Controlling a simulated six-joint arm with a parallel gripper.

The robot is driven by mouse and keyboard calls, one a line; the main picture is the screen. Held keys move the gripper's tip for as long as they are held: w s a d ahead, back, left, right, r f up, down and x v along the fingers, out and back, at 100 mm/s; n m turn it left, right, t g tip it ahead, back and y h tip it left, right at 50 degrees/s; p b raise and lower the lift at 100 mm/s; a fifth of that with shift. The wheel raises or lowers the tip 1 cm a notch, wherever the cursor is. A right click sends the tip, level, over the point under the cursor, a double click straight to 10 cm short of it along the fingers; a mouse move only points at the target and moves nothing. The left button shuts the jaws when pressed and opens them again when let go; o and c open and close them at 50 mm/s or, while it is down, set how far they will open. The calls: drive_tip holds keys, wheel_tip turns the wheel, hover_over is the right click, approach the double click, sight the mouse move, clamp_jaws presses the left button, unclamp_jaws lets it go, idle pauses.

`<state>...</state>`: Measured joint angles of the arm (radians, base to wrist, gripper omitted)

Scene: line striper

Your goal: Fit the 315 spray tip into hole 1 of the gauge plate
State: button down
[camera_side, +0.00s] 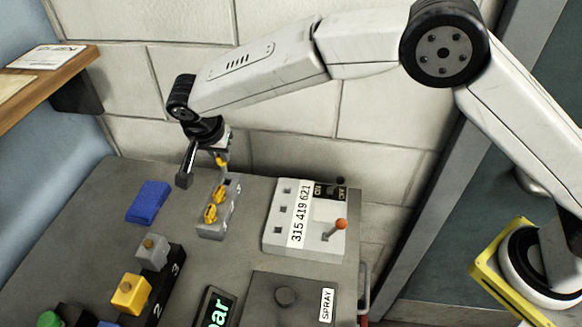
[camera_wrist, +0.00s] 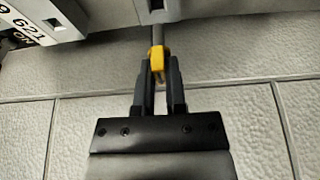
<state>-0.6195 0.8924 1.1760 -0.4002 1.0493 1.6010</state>
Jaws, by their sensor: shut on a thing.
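My gripper (camera_wrist: 158,75) is shut on a yellow spray tip (camera_wrist: 157,58) with a grey stem. No number is readable on the tip. Other yellow tips (camera_side: 211,214) sit in the rack. The gauge plate (camera_side: 270,243), to the right of the rack, has three dark square holes beside a label reading 315 419 621. Which hole is number 1 is not clear. The held tip is apart from the plate.
An orange-knobbed lever (camera_side: 340,225) stands on the gauge plate's right side, by an ON/OFF label. A blue block (camera_side: 149,201) lies left of the rack. Numbered holders with a yellow cap (camera_side: 130,293) and a grey cap (camera_side: 152,250) are in front. A SPRAY button (camera_side: 287,296) is at front right.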

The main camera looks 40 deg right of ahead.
drive_tip(key=shift+s+r, duration=0.15)
drive_tip(key=shift+s, duration=0.25)
drive_tip(key=s+d+r, duration=0.1)
drive_tip(key=s+r, duration=0.1)
drive_tip(key=s, duration=0.6)
drive_tip(key=s+d+r, duration=0.1)
drive_tip(key=s, duration=0.6)
drive_tip(key=shift+s+d+r, duration=0.25)
drive_tip(key=shift+s+r, duration=0.1)
drive_tip(key=shift+s, duration=0.05)
drive_tip(key=shift+f, duration=0.15)
drive_tip(key=shift+f, duration=2.75)
drive_tip(key=shift+f, duration=2.1)
drive_tip(key=shift+c, duration=1.4)
unclamp_jaws()
